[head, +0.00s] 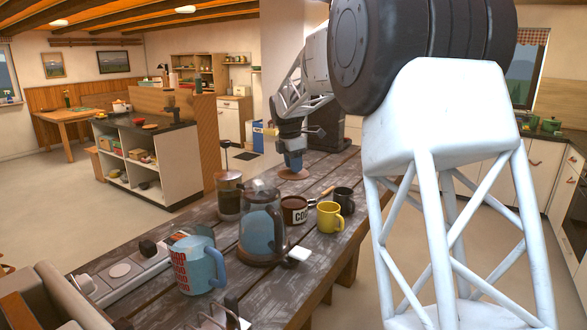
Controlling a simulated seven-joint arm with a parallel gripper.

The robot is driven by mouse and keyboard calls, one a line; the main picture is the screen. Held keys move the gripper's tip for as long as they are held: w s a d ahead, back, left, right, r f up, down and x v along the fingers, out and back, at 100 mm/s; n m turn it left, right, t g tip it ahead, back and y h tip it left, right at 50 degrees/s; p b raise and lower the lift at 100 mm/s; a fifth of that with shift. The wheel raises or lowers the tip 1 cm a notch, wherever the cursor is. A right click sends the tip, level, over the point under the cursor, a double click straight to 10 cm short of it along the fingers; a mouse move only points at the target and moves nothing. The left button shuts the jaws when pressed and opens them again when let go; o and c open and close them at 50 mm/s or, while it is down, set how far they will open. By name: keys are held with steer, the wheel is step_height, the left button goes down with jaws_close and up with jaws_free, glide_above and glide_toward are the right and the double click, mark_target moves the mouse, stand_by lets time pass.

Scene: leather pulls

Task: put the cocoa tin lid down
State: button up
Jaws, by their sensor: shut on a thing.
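The cocoa tin (294,211) is a dark brown can with a pale label, standing on the plank table among the mugs and pots. My gripper (294,166) is beyond it on the far part of the table, pointing down, with its fingers shut. A flat, round, reddish-brown disc (289,176), which looks like the cocoa tin lid, is right at the fingertips, low over the tabletop. I cannot tell whether the disc touches the wood. The fingertips are small and partly hidden.
The plank table (330,255) holds a French press (229,198), a glass pot (262,228), a yellow mug (329,217), a dark mug (344,200) and a blue jug (200,268). A dark appliance (328,128) stands behind my gripper. Some bare wood surrounds the disc.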

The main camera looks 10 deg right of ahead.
steer(key=shift+d, duration=0.1)
stand_by(0.5)
steer(key=w+d+f, duration=0.1)
steer(key=w+d, duration=0.3)
steer(key=d, duration=0.4)
steer(key=w+d+f, duration=0.2)
steer(key=w+d, duration=0.2)
steer(key=d, duration=0.5)
steer(key=w+d+f, duration=0.2)
steer(key=w+d, duration=0.2)
steer(key=d, duration=0.5)
steer(key=shift+f, duration=0.2)
steer(key=shift+f, duration=3.15)
steer(key=shift+f, duration=1.85)
steer(key=shift+f, duration=0.1)
